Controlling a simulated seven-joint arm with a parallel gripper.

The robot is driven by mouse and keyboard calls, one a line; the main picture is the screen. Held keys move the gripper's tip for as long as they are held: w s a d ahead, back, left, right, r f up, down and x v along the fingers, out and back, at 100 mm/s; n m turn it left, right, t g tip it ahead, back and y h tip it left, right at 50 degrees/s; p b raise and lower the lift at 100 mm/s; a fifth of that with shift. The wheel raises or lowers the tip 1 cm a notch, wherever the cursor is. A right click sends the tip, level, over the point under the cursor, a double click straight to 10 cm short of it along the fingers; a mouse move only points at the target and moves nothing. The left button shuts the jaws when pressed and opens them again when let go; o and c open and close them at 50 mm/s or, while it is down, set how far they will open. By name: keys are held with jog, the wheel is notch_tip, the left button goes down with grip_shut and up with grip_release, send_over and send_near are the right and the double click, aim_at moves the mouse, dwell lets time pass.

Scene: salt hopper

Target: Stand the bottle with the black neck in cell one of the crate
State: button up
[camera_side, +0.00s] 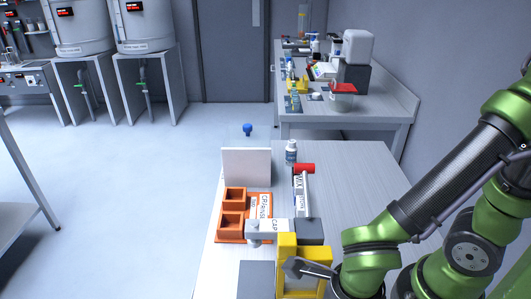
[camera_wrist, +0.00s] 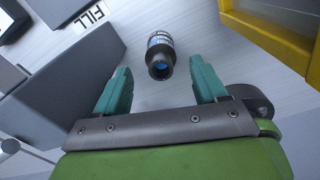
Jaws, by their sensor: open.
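In the wrist view a small bottle (camera_wrist: 160,45) with a black neck, a pale and blue label and blue inside its mouth stands just beyond my gripper (camera_wrist: 162,80). My gripper's teal fingers are open, with a gap on each side of the bottle. In the side view my gripper (camera_side: 303,269) is low beside the yellow frame, and I cannot make out the bottle there. The orange crate (camera_side: 262,207) is to the left on the table, with two cells visible that look empty. I cannot read which cell is one.
A grey block (camera_wrist: 88,75) is left of the fingers, and a yellow frame (camera_wrist: 270,35) is at upper right. A white panel (camera_side: 246,167), another bottle (camera_side: 291,152) and a red-ended item (camera_side: 304,168) stand farther back. The table's right part is clear.

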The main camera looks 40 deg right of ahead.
jog(key=shift+f, duration=2.05)
jog(key=shift+c, duration=0.4)
jog(key=c, duration=1.2)
jog(key=shift+r, duration=0.2)
